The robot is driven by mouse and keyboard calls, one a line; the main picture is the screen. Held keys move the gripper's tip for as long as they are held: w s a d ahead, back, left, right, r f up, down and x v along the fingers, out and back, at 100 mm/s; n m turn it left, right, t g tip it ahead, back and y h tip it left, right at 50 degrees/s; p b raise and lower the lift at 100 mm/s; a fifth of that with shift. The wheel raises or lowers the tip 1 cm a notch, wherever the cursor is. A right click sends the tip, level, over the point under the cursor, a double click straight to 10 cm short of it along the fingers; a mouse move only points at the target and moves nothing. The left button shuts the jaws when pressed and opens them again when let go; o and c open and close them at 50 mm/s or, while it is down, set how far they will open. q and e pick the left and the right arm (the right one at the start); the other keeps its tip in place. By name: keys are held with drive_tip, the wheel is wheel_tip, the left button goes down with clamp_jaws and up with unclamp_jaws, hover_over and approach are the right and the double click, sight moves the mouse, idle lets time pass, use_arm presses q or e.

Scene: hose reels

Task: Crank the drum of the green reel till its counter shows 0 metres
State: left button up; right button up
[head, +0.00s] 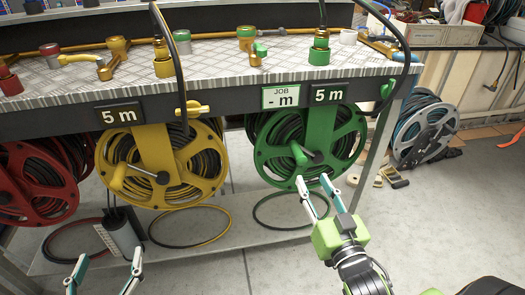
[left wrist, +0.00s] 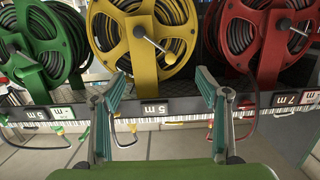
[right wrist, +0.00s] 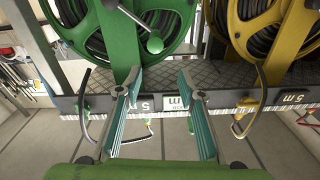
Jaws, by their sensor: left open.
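The green reel (head: 347,142) hangs under the bench, with black hose on its drum. Its counter (head: 331,94) reads 5 m, and a JOB sign (head: 280,97) beside it shows "- m". The reel's crank handle (head: 299,155) points left of the hub; it also shows in the right wrist view (right wrist: 155,43). My right gripper (head: 312,180) is open and empty, just below and in front of the crank, apart from it. My left gripper (head: 110,254) is open and empty at the lower left, in front of the yellow reel (head: 213,170).
A red reel (head: 62,190) stands at the left; the yellow reel's counter (head: 118,115) reads 5 m. Valves and fittings line the bench top (head: 220,62). A dark hose (head: 403,55) arcs at the bench's right end. A grey reel (head: 440,120) stands on the floor at right.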

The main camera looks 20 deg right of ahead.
sight(299, 155)
drive_tip(key=shift+g, duration=0.3)
drive_tip(key=x, duration=0.2)
drive_tip(key=f+x, duration=0.1)
drive_tip(key=x, duration=0.1)
drive_tip(key=b+x, duration=0.1)
drive_tip(key=x, duration=0.1)
drive_tip(key=shift+w+d+f, duration=0.15)
drive_tip(key=shift+d+f, duration=0.05)
drive_tip(key=shift+d, duration=0.2)
drive_tip(key=b+x, duration=0.1)
drive_tip(key=x, duration=0.5)
drive_tip(key=shift+w+d, duration=0.1)
drive_tip(key=shift+w, duration=0.1)
use_arm(q)
wheel_tip(299, 155, up, 12)
drive_tip(key=t+h, duration=0.1)
drive_tip(key=t, duration=0.5)
drive_tip(key=shift+s+d+f+h+b, duration=0.25)
drive_tip(key=shift+s+d+h+b, duration=0.05)
drive_tip(key=shift+s+h, duration=0.1)
use_arm(e)
drive_tip(key=shift+w+d, duration=0.1)
drive_tip(key=shift+w, duration=0.3)
clamp_jaws()
